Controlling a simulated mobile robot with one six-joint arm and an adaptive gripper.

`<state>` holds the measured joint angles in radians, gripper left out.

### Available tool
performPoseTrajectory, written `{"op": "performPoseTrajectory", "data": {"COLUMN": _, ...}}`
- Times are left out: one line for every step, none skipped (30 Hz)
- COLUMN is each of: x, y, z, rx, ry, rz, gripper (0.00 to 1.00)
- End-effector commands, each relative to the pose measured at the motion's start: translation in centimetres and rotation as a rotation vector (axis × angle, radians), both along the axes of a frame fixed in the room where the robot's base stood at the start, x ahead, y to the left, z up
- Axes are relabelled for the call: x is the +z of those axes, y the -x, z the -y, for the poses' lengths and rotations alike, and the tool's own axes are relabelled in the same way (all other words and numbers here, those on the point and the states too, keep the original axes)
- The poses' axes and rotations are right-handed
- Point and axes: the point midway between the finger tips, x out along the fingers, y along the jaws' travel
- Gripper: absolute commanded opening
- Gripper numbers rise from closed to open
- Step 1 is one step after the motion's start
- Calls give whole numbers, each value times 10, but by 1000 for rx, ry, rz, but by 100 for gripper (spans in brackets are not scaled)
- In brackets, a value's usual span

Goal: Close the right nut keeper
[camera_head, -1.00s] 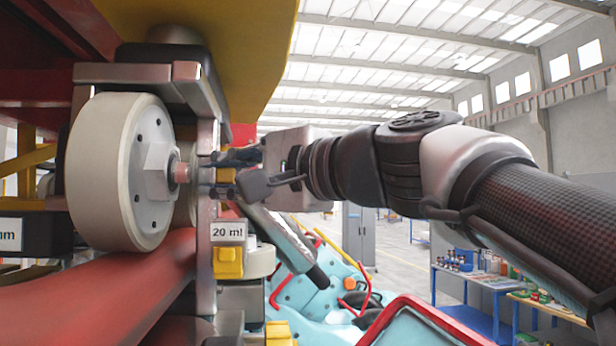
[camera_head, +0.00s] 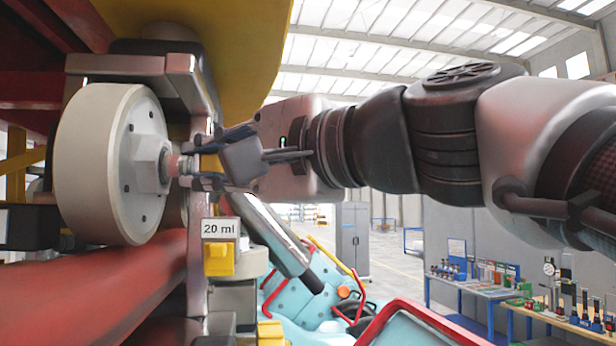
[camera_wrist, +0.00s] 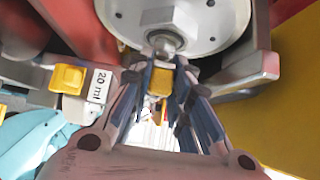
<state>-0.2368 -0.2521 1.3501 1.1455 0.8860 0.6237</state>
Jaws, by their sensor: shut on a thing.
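A pale wheel (camera_head: 85,165) with a steel hub and a hex nut (camera_head: 150,165) is at the left in the head view. My gripper (camera_head: 201,170) is at the nut's axle end, right of the wheel. A yellow piece (camera_head: 210,162), which looks like the nut keeper, is between its fingers. In the wrist view my gripper (camera_wrist: 166,80) is shut on this yellow keeper (camera_wrist: 159,84), just below the nut (camera_wrist: 163,43) and wheel (camera_wrist: 190,14). The fingers hide most of the keeper, so its exact position on the nut cannot be told.
A "20 ml" label (camera_head: 220,229) and a yellow block (camera_head: 220,260) sit below my gripper on the metal bracket. A red tube (camera_head: 110,285) runs under the wheel. A yellow panel (camera_head: 240,50) hangs above. Teal seats with red bars stand lower right.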

Motion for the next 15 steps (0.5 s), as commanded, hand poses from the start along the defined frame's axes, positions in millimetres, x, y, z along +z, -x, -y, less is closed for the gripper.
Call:
{"op": "performPoseTrajectory", "data": {"x": -2, "y": 0, "z": 0, "rx": 3, "ry": 5, "rz": -5, "gripper": 0}}
{"op": "performPoseTrajectory", "data": {"x": -2, "y": 0, "z": -1, "rx": 3, "ry": 5, "rz": -5, "gripper": 0}}
{"op": "performPoseTrajectory", "data": {"x": -3, "y": 0, "z": -1, "rx": 3, "ry": 5, "rz": -5, "gripper": 0}}
{"op": "performPoseTrajectory", "data": {"x": -3, "y": 0, "z": -1, "rx": 3, "ry": 6, "rz": -6, "gripper": 0}}
{"op": "performPoseTrajectory", "data": {"x": -3, "y": 0, "z": -1, "rx": 3, "ry": 6, "rz": -6, "gripper": 0}}
{"op": "performPoseTrajectory", "data": {"x": -3, "y": 0, "z": -1, "rx": 3, "ry": 6, "rz": -6, "gripper": 20}}
{"op": "performPoseTrajectory", "data": {"x": -3, "y": 0, "z": -1, "rx": 3, "ry": 6, "rz": -5, "gripper": 22}}
{"op": "performPoseTrajectory", "data": {"x": -3, "y": 0, "z": -1, "rx": 3, "ry": 6, "rz": -5, "gripper": 24}}
{"op": "performPoseTrajectory", "data": {"x": -2, "y": 0, "z": -1, "rx": 3, "ry": 5, "rz": -5, "gripper": 27}}
{"op": "performPoseTrajectory", "data": {"x": -2, "y": 0, "z": -1, "rx": 3, "ry": 5, "rz": -5, "gripper": 29}}
{"op": "performPoseTrajectory", "data": {"x": -2, "y": 0, "z": -1, "rx": 3, "ry": 5, "rz": -4, "gripper": 31}}
{"op": "performPoseTrajectory", "data": {"x": -2, "y": 0, "z": -1, "rx": 3, "ry": 5, "rz": -4, "gripper": 34}}
{"op": "performPoseTrajectory", "data": {"x": -2, "y": -1, "z": -1, "rx": 3, "ry": 5, "rz": -4, "gripper": 36}}
{"op": "performPoseTrajectory", "data": {"x": -2, "y": -1, "z": -1, "rx": 2, "ry": 5, "rz": -4, "gripper": 38}}
{"op": "performPoseTrajectory", "data": {"x": -2, "y": -1, "z": -1, "rx": 2, "ry": 4, "rz": -3, "gripper": 38}}
